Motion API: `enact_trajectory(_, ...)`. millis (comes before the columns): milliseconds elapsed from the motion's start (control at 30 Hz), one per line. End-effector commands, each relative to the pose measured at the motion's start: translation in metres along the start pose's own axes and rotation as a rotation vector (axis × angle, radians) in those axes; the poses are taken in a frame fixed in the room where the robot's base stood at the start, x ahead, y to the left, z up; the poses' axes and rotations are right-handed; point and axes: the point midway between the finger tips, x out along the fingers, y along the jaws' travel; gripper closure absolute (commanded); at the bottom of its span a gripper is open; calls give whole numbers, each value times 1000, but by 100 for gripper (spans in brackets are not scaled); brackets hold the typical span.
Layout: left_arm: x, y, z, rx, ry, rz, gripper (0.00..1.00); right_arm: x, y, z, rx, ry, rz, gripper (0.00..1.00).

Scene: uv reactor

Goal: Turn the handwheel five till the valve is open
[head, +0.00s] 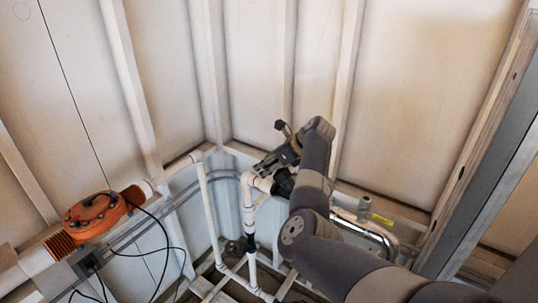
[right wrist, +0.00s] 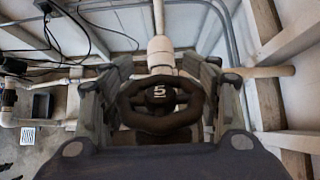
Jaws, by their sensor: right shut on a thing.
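Handwheel five is a dark round wheel with a "5" on its hub (right wrist: 160,94). It sits in the middle of the right wrist view, in front of a white pipe. My right gripper (right wrist: 163,82) has a finger on each side of the wheel and is shut on its rim. In the head view my right gripper (head: 277,160) is at the white pipework near the wall corner, and my arm and gripper largely hide the wheel. Whether the valve is open cannot be seen. My left gripper is in neither view.
White pipes (head: 248,205) run down and along the corner beside my gripper. An orange device (head: 95,216) with black cables sits on a pipe at the left. Pale ribbed walls (head: 165,70) close off the back, and a metal post (head: 490,190) stands at the right.

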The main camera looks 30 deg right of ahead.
Motion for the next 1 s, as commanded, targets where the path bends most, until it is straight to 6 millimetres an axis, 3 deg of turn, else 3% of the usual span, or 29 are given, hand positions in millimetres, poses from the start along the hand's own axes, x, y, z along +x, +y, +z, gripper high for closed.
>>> enact_trajectory(300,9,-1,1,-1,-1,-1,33,3,4,-5,-3,6,162,71)
enact_trajectory(1000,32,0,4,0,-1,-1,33,3,9,-6,-7,13,331,71)
